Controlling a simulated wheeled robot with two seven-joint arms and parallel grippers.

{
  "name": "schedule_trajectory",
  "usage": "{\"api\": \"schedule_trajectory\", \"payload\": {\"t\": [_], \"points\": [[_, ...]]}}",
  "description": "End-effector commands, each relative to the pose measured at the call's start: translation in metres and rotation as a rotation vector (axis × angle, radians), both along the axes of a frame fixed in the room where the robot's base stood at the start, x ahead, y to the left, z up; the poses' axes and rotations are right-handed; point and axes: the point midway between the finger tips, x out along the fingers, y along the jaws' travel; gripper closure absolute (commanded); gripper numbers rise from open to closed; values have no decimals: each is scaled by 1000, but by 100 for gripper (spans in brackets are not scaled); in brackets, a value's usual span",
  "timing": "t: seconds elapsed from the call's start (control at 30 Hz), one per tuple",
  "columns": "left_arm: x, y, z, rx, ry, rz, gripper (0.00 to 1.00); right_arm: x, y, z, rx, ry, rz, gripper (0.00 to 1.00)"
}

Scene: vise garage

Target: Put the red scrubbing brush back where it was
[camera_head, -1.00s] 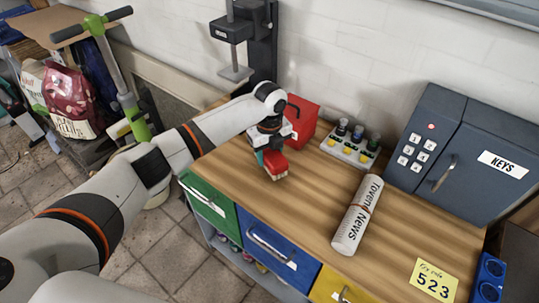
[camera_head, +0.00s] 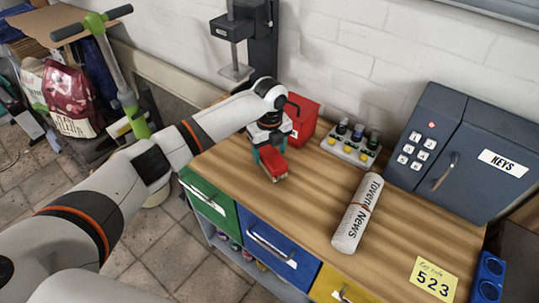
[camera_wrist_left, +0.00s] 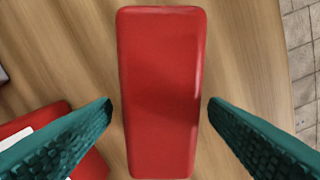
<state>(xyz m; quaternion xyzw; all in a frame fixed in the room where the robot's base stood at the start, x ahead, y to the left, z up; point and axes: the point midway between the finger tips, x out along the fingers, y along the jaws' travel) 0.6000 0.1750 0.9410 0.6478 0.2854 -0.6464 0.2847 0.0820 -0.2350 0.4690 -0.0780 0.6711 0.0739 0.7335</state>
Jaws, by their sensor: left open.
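The red scrubbing brush (camera_head: 272,164) is on the wooden bench top near its left end, under my left gripper (camera_head: 268,158). In the left wrist view the brush's smooth red back (camera_wrist_left: 162,90) fills the middle. The teal fingers of my left gripper (camera_wrist_left: 160,105) stand on both sides of it, apart, with a gap at each side. My left gripper is open. The bristles are mostly hidden beneath the red back. My right gripper is not in view.
A red box (camera_head: 303,118) stands just behind the gripper. A rack of small bottles (camera_head: 352,142), a rolled newspaper (camera_head: 357,213), a blue key safe (camera_head: 460,155) and a yellow note (camera_head: 433,279) are further right. The bench between brush and newspaper is clear.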

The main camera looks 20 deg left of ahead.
Motion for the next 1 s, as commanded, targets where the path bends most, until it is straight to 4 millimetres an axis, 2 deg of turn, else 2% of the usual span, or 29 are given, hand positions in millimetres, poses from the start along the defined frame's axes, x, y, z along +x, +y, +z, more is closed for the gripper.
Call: {"api": "schedule_trajectory", "payload": {"t": [0.3, 0.5, 0.67, 1.0], "points": [[1, 0, 67, -1, -4, -1, 31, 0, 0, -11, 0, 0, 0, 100], [0, 0, 93, 0, -1, 1, 31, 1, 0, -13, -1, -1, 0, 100], [0, 0, 99, 0, 1, 0, 31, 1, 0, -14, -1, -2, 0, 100], [0, 0, 99, 0, 1, 0, 31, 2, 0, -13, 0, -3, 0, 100]]}}
